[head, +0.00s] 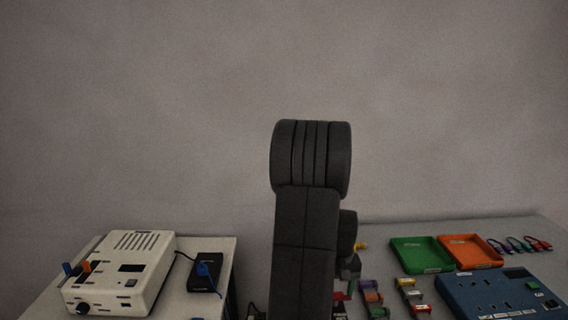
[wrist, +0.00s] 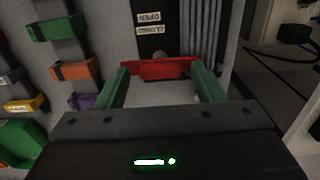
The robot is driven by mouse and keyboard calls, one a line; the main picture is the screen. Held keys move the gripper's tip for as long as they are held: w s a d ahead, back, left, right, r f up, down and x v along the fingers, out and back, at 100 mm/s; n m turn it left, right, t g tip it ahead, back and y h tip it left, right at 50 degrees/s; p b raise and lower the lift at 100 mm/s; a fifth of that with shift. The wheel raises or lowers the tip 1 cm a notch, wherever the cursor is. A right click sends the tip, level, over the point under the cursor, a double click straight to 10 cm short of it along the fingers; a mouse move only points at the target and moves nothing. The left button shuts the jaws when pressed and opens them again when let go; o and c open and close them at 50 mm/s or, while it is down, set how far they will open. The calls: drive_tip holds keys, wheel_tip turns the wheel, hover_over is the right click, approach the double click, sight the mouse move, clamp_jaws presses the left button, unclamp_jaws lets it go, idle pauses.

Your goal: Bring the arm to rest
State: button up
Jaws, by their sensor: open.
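In the wrist view, my gripper (wrist: 160,82) is open, with its two green fingers apart. A red holder (wrist: 157,69) lies at the fingertips and spans the gap between them; I cannot tell if they touch it. In the head view, my dark grey arm stands upright in the middle and hides most of what is behind it, and my gripper is not clearly visible there.
In the wrist view, a green holder (wrist: 57,28), an orange holder (wrist: 75,69) and a dark labelled panel (wrist: 152,40) are close by. In the head view, a white device (head: 120,270) stands left; a green tray (head: 422,253), orange tray (head: 470,250) and blue socket panel (head: 500,292) lie right.

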wheel_tip(320, 180, up, 14)
wheel_tip(320, 180, down, 14)
drive_tip(key=shift+f, duration=0.15)
drive_tip(key=m, duration=1)
drive_tip(key=shift+m, duration=0.4)
drive_tip(key=m, duration=0.3)
drive_tip(key=shift+m, duration=0.4)
drive_tip(key=shift+r+p, duration=0.3)
drive_tip(key=shift+r, duration=2.95)
drive_tip(key=shift+r, duration=0.15)
